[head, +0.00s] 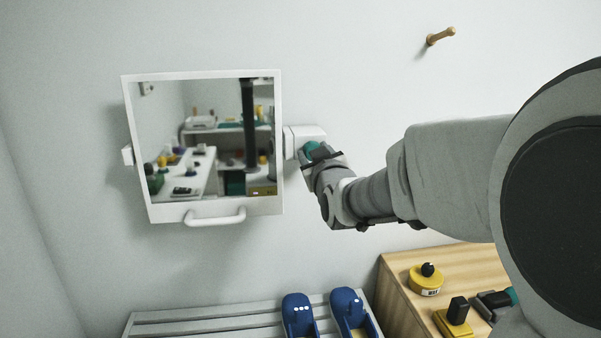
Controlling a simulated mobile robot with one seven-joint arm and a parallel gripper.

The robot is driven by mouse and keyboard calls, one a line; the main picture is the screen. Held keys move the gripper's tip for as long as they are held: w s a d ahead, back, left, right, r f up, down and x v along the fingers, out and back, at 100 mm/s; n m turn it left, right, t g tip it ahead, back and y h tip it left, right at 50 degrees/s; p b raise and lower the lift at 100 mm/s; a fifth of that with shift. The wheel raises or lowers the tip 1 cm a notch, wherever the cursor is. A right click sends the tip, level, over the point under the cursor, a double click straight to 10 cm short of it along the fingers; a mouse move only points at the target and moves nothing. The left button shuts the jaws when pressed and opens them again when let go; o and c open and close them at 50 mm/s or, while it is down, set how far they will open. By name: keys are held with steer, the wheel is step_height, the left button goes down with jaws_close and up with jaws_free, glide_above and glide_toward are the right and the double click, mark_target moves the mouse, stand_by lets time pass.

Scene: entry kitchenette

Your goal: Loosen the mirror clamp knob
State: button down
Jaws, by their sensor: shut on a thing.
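The mirror (205,150) hangs on the wall in a white frame, with a white handle (216,217) at its lower edge. A white clamp block (302,137) sits at the mirror's right side. The teal clamp knob (309,150) shows just under that block, partly covered by my gripper. My gripper (318,156) reaches in from the right and is shut on the knob. Its fingertips are small in the picture and partly hidden. A smaller white block (127,155) shows at the mirror's left side.
A wooden peg (440,36) sticks out of the wall at upper right. Below are a grey slatted bench (215,320) with blue shoes (299,314) and a wooden cabinet (395,272) bearing a yellow round object (426,282) and other devices. The wall below the mirror is clear.

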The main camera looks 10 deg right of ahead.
steer(key=n+b, duration=1.1)
steer(key=b, duration=0.2)
steer(key=shift+a+f+n, duration=0.1)
steer(key=shift+n, duration=0.3)
steer(key=shift+b, duration=0.35)
steer(key=shift+c, duration=1.5)
jaws_free()
steer(key=s+p, duration=0.2)
steer(key=s, duration=1.5)
steer(key=shift+s+p, duration=0.2)
steer(key=shift+p, duration=0.2)
